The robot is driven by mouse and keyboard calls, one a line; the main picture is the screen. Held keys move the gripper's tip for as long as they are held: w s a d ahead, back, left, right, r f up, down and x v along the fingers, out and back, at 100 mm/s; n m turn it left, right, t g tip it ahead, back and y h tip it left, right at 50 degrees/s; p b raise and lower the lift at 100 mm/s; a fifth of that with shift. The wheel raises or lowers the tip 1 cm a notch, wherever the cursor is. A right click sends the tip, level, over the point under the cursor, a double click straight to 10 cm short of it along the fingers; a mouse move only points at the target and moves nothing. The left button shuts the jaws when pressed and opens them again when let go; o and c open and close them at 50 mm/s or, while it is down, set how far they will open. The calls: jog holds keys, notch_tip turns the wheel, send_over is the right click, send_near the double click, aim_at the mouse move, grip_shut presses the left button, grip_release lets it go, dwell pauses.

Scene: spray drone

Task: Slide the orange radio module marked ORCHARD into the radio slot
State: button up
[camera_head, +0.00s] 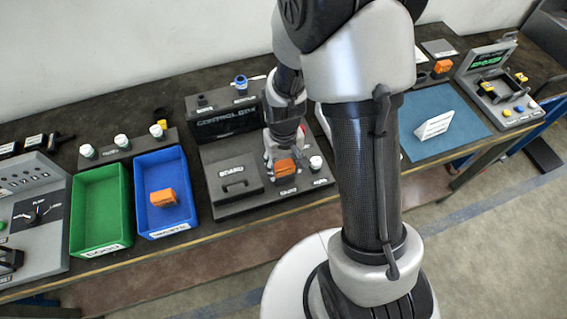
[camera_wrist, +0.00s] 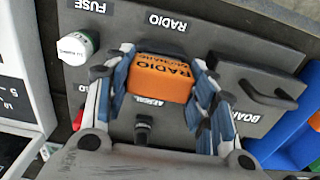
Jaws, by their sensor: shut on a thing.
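The orange radio module (camera_wrist: 160,78) sits between the two fingers of my gripper (camera_wrist: 163,68) in the wrist view, which are shut on its sides. Its printed face reads RADIO with a smaller, upside-down word that is hard to read. The module also shows in the head view (camera_head: 286,167), over the front of the grey controller dock (camera_head: 215,183). A dark recess (camera_wrist: 160,47) lies just beyond the module, by the RADIO label (camera_wrist: 167,21). My fingers and the module hide most of it, so I cannot tell how far in the module is.
A white-capped fuse (camera_wrist: 76,47) stands beside the gripper, and a BOARD cover with a handle (camera_wrist: 250,90) is on the other side. A blue bin (camera_head: 140,172) holds another orange module (camera_head: 163,198); a green bin (camera_head: 98,205) looks empty. Another orange block (camera_head: 442,66) is at the far right.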

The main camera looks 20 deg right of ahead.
aim_at(283, 164)
jog(key=shift+f+b, duration=0.55)
jog(key=shift+f, duration=0.25)
jog(key=o, duration=1.5)
jog(key=shift+c, duration=0.2)
jog(key=shift+r, duration=0.2)
notch_tip(283, 164, up, 12)
jog(key=shift+f, duration=0.1)
